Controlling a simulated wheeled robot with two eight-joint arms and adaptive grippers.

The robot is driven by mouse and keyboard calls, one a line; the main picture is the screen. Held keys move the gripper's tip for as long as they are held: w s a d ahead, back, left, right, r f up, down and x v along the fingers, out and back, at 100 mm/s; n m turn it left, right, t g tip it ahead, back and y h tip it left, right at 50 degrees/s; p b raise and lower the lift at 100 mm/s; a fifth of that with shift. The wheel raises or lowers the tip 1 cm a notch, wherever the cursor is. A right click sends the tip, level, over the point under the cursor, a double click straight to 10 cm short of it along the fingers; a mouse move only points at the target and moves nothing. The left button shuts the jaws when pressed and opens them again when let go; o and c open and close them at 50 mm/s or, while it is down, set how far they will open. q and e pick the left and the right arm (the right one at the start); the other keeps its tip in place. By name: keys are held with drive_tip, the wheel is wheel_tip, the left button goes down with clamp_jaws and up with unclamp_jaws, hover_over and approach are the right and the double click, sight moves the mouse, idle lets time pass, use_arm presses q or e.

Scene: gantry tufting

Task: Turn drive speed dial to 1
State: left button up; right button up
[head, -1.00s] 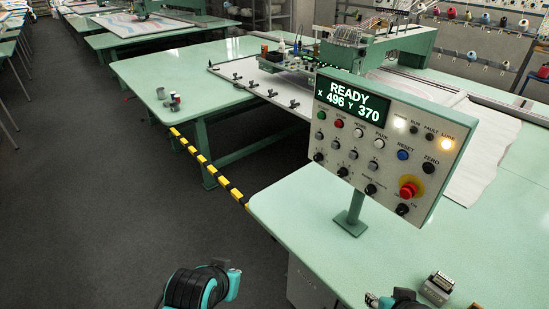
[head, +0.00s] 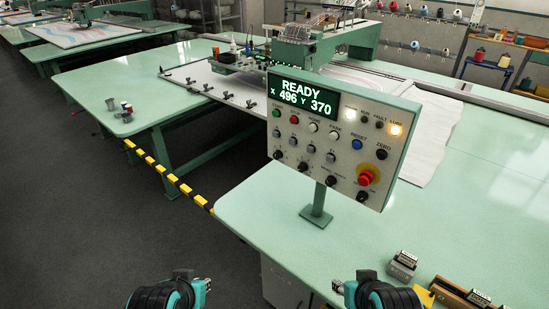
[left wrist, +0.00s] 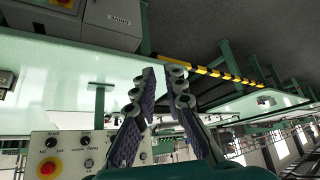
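The control panel (head: 399,150) stands tilted on a green post, its display reading READY, X 496 Y 370. Black dials, one of them here (head: 330,181), run along its lower edge; their labels are too small to read, so I cannot tell which is drive speed. A red emergency button (head: 367,177) sits at lower right. In the left wrist view the panel (left wrist: 70,157) appears upside down at lower left. My left gripper (head: 203,286) is low in front of the table, apart from the panel; its fingers (left wrist: 162,72) are spread and empty. My right gripper (head: 340,287) is at the bottom edge, fingers unclear.
The green tabletop (head: 465,215) is clear around the post. A small grey device (head: 402,265) and a wooden box (head: 460,297) lie at the front right. A yellow-black striped edge (head: 170,176) borders the gap on the left. The tufting machine (head: 305,55) stands behind the panel.

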use_arm(q)
drive_tip(key=o, duration=0.5)
drive_tip(key=w+d+r+h, duration=0.1)
drive_tip(key=w+d, duration=0.1)
drive_tip(key=w, duration=0.1)
drive_tip(key=w+d+r+m+h, duration=0.1)
drive_tip(key=w+d, duration=0.1)
drive_tip(key=w, duration=0.1)
drive_tip(key=w+d+r+m+h+b, duration=0.1)
drive_tip(key=w+d, duration=0.1)
drive_tip(key=w, duration=0.1)
drive_tip(key=shift+w+t, duration=0.35)
drive_tip(key=shift+t, duration=0.05)
drive_tip(key=shift+o, duration=0.2)
drive_tip(key=m+t+h+b, duration=0.3)
drive_tip(key=m+t+h, duration=0.3)
drive_tip(key=h, duration=0.3)
approach(275, 156)
drive_tip(key=b+x, duration=0.1)
drive_tip(key=x, duration=0.6)
drive_tip(key=shift+d+b, duration=0.2)
drive_tip(key=shift+b, duration=0.2)
drive_tip(key=shift+w+d+r, duration=0.1)
drive_tip(key=shift+w+d, duration=0.2)
drive_tip(key=shift+w, duration=0.15)
clamp_jaws()
